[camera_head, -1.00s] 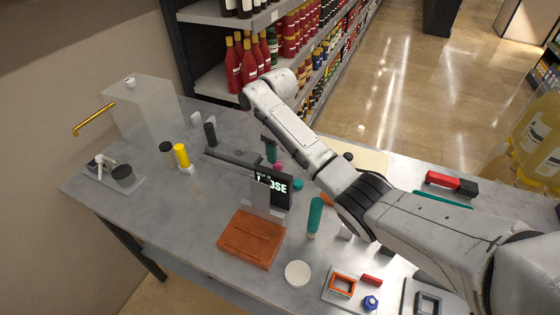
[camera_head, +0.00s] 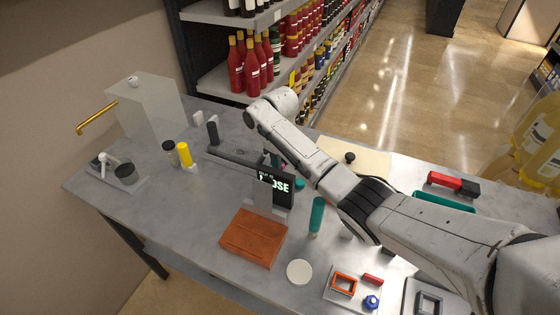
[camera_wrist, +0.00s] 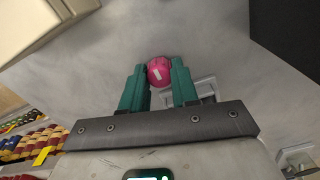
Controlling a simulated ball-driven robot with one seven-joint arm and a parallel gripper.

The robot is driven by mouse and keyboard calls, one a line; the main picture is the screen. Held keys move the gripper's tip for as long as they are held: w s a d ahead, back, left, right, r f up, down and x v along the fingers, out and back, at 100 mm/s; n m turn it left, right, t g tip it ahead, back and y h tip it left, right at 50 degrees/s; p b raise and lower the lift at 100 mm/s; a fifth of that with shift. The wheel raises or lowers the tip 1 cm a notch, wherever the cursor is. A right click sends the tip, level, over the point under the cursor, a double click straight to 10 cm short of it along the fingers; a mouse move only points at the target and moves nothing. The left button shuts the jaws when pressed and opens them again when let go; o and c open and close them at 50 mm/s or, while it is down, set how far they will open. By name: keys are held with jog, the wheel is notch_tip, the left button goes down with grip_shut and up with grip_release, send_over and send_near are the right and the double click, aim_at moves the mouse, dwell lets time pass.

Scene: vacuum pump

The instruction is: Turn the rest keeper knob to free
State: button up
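The round pink knob with a white mark (camera_wrist: 160,72), which I take to be the rest keeper knob, shows in the wrist view between the tips of my teal fingers. My gripper (camera_wrist: 159,73) has its fingers apart on either side of the knob; any contact is not clear. In the head view my gripper (camera_head: 277,160) points down behind a black sign (camera_head: 283,197), and the knob is mostly hidden there. The sign bears light letters, partly covered, ending in "OSE". A long dark bar (camera_head: 238,163) lies just left of the gripper.
A brown block (camera_head: 254,237) stands in front of the sign, with a teal-handled cylinder (camera_head: 317,214) to its right. A white disc (camera_head: 299,272) and a tray with an orange frame (camera_head: 344,284) lie nearer. Clear table lies at front left.

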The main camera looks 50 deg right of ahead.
grip_shut()
jog(key=shift+r+m+p, duration=0.1)
jog(key=shift+m+p, duration=0.2)
jog(key=shift+m, duration=0.1)
jog(key=shift+a+m+p, duration=0.1)
jog(key=shift+m+p, duration=0.3)
jog(key=shift+m, duration=0.2)
jog(key=m+p, duration=0.2)
jog(key=m, duration=0.3)
jog(key=m+p, duration=0.1)
jog(key=m, duration=0.4)
jog(key=shift+m, duration=0.3)
jog(key=m, duration=0.5)
jog(key=shift+m, duration=0.3)
